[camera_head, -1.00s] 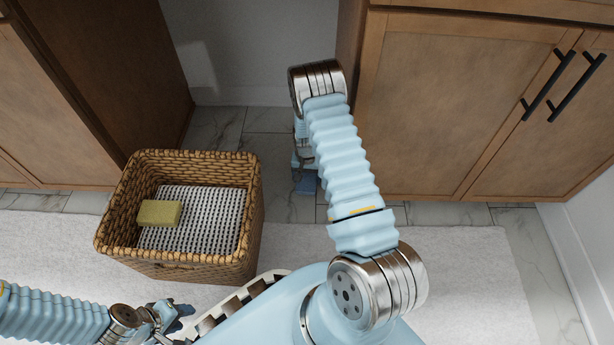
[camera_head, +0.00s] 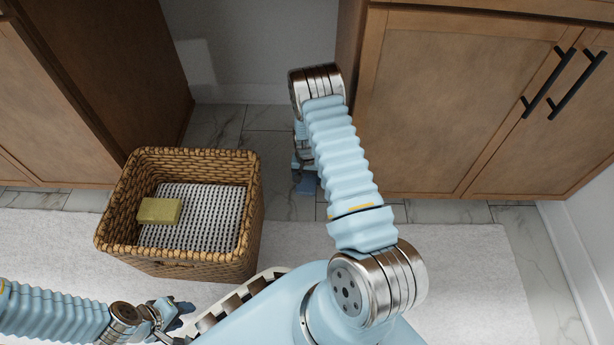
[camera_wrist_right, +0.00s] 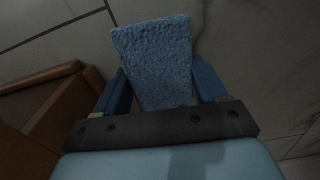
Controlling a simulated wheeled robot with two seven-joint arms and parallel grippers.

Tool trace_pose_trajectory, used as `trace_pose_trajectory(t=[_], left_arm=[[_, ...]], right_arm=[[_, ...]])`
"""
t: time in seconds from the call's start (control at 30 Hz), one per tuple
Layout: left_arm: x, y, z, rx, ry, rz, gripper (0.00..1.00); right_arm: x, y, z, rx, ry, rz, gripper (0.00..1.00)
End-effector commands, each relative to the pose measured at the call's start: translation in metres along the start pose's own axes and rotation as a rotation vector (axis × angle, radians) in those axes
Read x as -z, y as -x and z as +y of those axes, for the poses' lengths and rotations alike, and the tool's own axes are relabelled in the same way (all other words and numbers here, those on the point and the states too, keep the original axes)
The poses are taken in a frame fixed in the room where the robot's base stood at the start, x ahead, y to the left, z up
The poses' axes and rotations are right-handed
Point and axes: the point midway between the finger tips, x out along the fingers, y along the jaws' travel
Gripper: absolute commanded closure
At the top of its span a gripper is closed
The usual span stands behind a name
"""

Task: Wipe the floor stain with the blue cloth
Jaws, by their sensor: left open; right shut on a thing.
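My right gripper (camera_wrist_right: 160,88) is shut on the blue cloth (camera_wrist_right: 155,50), which sticks out beyond the fingers over the grey tiles in the right wrist view. In the head view a small part of the blue cloth (camera_head: 307,186) shows low at the tiled floor, in the gap between the cabinets. My right arm hides most of that gripper there. I cannot tell whether the cloth touches the floor. My left gripper (camera_head: 178,318) is open and empty at the lower left, over the white rug. No stain is visible in these frames.
A wicker basket (camera_head: 185,268) with a yellow-green sponge (camera_head: 159,211) inside stands on the rug (camera_head: 480,270) left of my right arm. Wooden cabinets stand at left (camera_head: 110,70) and right (camera_head: 440,100). Tiled floor (camera_head: 235,120) lies open between them, up to the back wall.

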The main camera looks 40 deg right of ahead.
Motion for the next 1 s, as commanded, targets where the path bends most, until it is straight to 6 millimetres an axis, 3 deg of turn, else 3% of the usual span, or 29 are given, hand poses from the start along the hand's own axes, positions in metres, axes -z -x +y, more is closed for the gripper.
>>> trace_pose_trajectory(t=[0.27,0.7,1.0], left_arm=[[0.0,0.0,0.0,0.0,0.0,0.0,0.57],[0.0,0.0,0.0,0.0,0.0,0.0,0.57],[0.0,0.0,0.0,0.0,0.0,0.0,0.57]], right_arm=[[0.001,-0.002,0.004,0.0,-0.001,0.0,0.57],[0.004,-0.001,0.04,0.0,0.0,0.0,0.57],[0.003,-0.004,0.03,0.001,0.002,0.001,0.57]])
